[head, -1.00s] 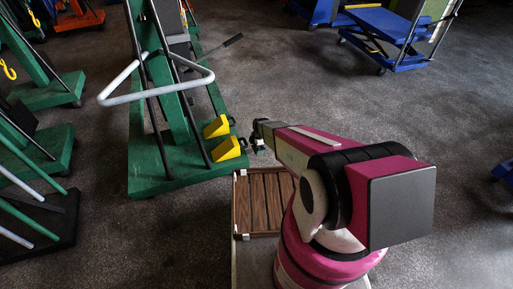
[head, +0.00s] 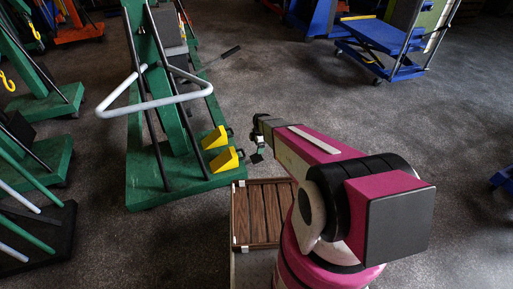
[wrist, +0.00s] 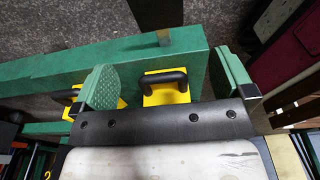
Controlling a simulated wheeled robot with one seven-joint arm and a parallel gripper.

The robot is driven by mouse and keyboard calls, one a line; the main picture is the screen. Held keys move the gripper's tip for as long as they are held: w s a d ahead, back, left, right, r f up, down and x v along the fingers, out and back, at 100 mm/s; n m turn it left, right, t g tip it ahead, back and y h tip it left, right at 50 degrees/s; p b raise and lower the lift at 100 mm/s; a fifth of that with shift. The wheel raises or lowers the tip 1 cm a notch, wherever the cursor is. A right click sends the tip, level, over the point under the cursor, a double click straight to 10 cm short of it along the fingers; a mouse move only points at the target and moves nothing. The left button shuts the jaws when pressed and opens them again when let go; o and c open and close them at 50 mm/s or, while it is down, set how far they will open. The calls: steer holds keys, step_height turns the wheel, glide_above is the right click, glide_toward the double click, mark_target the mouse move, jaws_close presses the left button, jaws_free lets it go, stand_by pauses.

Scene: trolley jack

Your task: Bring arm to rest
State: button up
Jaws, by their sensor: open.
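My arm, pink, white and black, reaches forward in the head view. My gripper (head: 257,150) is at its far end, to the right of the lower yellow block (head: 224,161) on the green wheeled machine (head: 150,185). In the wrist view my gripper (wrist: 165,80) is open, its two green-padded fingers wide apart. A yellow block with a black handle (wrist: 165,95) shows between the fingers, with nothing seen held. The lower part of this block is hidden behind the gripper's dark body. A second yellow block (head: 214,138) stands just behind the first.
A brown slatted wooden tray (head: 262,215) lies below my gripper. The machine's white loop handle (head: 160,102) juts out at left. More green machines (head: 45,105) stand far left. A blue lift cart (head: 385,35) is at back right. The floor (head: 400,125) right of centre is clear.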

steer(key=shift+r, duration=0.1)
stand_by(0.3)
steer(key=s+d+r+m, duration=0.3)
steer(key=s+r+m, duration=0.3)
steer(key=r, duration=0.3)
steer(key=s+d+r+m+h, duration=0.1)
steer(key=s+d+r+m, duration=0.3)
steer(key=s+r+m, duration=0.3)
steer(key=s+d+r+m, duration=0.4)
steer(key=s+r+m, duration=0.2)
steer(key=r, duration=0.6)
steer(key=shift+s+m, duration=0.4)
steer(key=shift+m, duration=0.7)
steer(key=shift+d, duration=0.1)
